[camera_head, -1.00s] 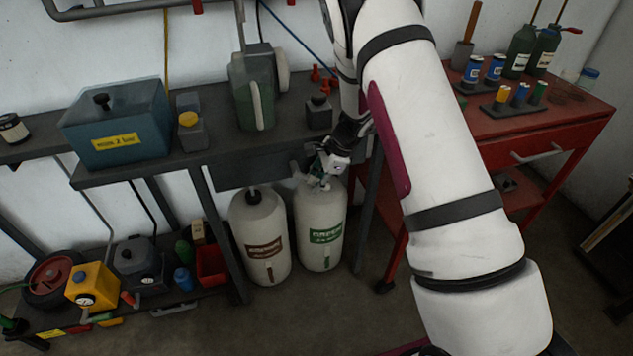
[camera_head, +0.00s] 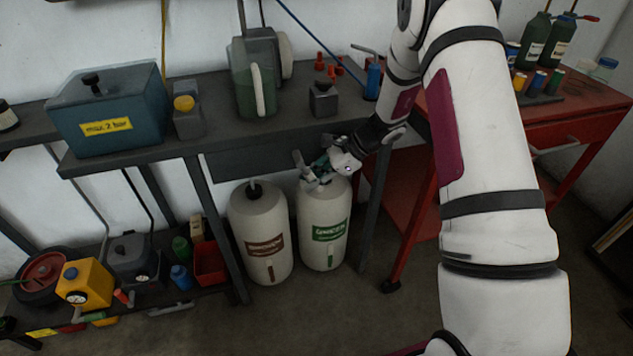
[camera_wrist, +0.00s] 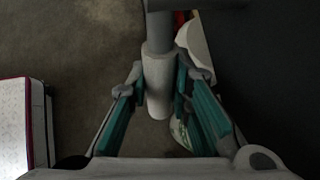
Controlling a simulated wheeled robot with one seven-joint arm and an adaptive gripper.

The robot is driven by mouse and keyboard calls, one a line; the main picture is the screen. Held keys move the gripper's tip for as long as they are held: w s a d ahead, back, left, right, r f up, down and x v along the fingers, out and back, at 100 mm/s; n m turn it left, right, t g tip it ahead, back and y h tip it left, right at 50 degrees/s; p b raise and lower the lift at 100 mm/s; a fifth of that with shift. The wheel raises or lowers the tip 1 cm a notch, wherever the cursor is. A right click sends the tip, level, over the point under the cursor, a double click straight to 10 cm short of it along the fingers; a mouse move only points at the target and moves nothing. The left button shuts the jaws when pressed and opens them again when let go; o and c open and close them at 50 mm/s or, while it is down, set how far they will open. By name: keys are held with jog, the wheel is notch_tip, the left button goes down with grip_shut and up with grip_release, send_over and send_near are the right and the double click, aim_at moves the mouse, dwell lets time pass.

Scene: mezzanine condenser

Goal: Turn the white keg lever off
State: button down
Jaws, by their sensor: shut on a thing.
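Two white kegs stand on the floor under the bench: one with a brown label (camera_head: 262,225) and, to its right, one with a green label (camera_head: 322,215). My gripper (camera_head: 318,172) is at the top of the green-label keg in the head view, coming in from the right. In the wrist view my gripper (camera_wrist: 158,88) has its teal-padded fingers on both sides of a pale cylindrical lever (camera_wrist: 157,82) and is shut on it. In the head view my gripper hides most of that lever.
The dark bench (camera_head: 225,135) above carries a blue box (camera_head: 110,118), a green jug (camera_head: 252,95) and small containers. A red cart (camera_head: 575,130) with bottles and cans stands at right. A low shelf at left holds a yellow device (camera_head: 84,284). Floor before the kegs is clear.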

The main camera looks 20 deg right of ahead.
jog(key=shift+a+f+m+y+b, duration=0.15)
jog(key=shift+a+f+y+b, duration=0.1)
jog(key=shift+a+y+b, duration=0.85)
jog(key=shift+a+f+m+y+b, duration=0.2)
jog(key=shift+a+y+b, duration=0.35)
jog(key=shift+y, duration=1.05)
jog(key=shift+d, duration=0.1)
jog(key=c, duration=1.4)
grip_release()
jog(key=shift+c, duration=0.2)
jog(key=v, duration=0.7)
jog(key=shift+d, duration=0.25)
jog(key=shift+s, duration=0.15)
